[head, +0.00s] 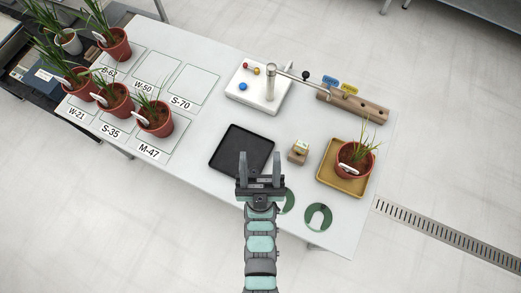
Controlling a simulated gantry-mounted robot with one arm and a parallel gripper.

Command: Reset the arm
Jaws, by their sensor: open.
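My gripper (260,172) is open and empty. In the head view its fingers overlap the lower right part of the black tray (231,141), and I cannot tell how high above it they are. My arm comes up from the bottom of the picture. A potted plant (356,154) in a reddish pot with a white tag stands upright on the tan tray (340,187), right of my gripper and apart from it.
Several potted plants (155,120) stand at the table's left on labelled squares; squares W-50 and S-70 (194,85) are bare. A white device (258,92) with a post and coloured knobs, a wooden block (352,106), a small box (298,152) and green rings (318,217) surround my gripper.

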